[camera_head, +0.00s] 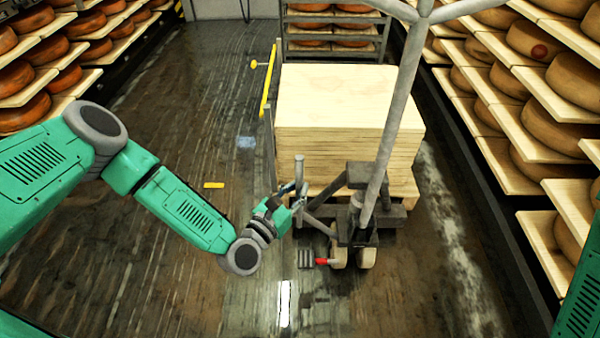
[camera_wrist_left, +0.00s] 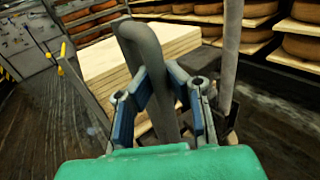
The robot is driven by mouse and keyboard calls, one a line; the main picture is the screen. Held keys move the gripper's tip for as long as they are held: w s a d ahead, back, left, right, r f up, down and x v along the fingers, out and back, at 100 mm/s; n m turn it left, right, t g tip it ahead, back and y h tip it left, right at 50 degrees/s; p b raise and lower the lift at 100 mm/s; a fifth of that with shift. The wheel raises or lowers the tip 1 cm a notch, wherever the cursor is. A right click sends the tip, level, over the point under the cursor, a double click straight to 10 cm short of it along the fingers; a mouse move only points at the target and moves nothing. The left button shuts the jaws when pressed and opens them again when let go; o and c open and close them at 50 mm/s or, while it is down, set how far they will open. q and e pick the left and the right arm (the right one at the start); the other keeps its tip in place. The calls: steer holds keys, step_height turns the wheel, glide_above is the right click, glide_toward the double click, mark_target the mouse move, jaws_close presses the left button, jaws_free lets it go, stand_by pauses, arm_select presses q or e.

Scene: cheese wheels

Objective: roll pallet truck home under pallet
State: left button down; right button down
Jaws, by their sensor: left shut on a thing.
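The grey pallet truck (camera_head: 362,220) stands at the near side of the wooden pallet (camera_head: 405,187), its wheels on the wet floor and its long tiller rising toward me. The pallet bears a stack of pale boards (camera_head: 345,100). The truck's forks are hidden, so I cannot tell how far under they reach. My left gripper (camera_head: 288,197) is at the truck's left side, shut on its upright grey tube. In the left wrist view, the gripper's fingers (camera_wrist_left: 160,105) close around this bent tube (camera_wrist_left: 148,60). My right gripper is out of view.
Cheese shelves line the left (camera_head: 75,50) and right (camera_head: 520,120), and a cheese rack (camera_head: 335,35) stands behind the boards. A yellow rail (camera_head: 268,80) runs left of the stack. A yellow piece (camera_head: 213,185) and a bluish patch (camera_head: 246,143) lie on the otherwise open left floor.

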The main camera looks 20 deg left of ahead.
arm_select(q)
steer(key=shift+s+d, duration=0.2)
steer(key=shift+s, duration=0.95)
steer(key=c, duration=1.6)
jaws_free()
steer(key=shift+w, duration=0.2)
steer(key=shift+o, duration=0.3)
steer(key=shift+w, duration=0.15)
steer(key=shift+w+a, duration=0.2)
steer(key=shift+a, duration=0.05)
